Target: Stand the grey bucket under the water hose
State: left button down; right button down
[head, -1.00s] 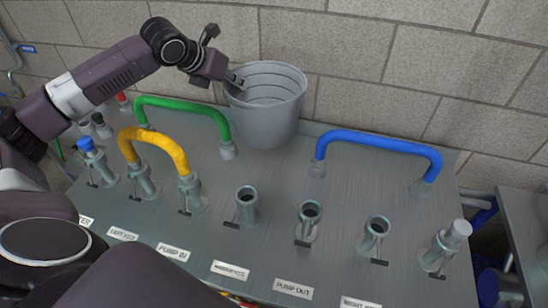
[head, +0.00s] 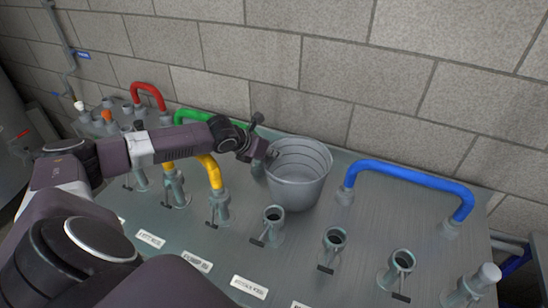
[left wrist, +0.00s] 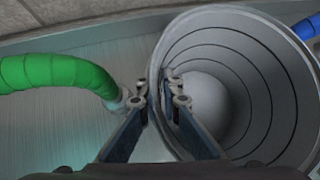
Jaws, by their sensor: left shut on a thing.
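The grey bucket (head: 297,190) is upright at the back middle of the metal bench, left of the blue hose. My left gripper (head: 268,158) is shut on the bucket's left rim. In the left wrist view, one finger is outside and one inside the bucket wall (left wrist: 240,85), with the gripper (left wrist: 162,98) at the rim. I cannot tell whether the bucket's base touches the bench. A thin pipe (head: 66,45) with a blue tag runs down the wall at the upper left; I cannot tell whether it is the water hose. My right gripper is not in view.
Coloured loops stand on the metal bench (head: 313,285): red (head: 148,92), green (head: 190,115), yellow (head: 213,170) and blue (head: 410,177). Several upright ports (head: 274,224) line the front. The green loop is close left of the bucket. A block wall (head: 400,80) stands behind.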

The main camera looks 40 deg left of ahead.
pick_arm(q)
notch_tip(320, 180, down, 2)
jog(key=shift+f, duration=0.1)
jog(key=c, duration=2.6)
grip_release()
jog(key=shift+f, duration=0.15)
jog(key=o, duration=0.5)
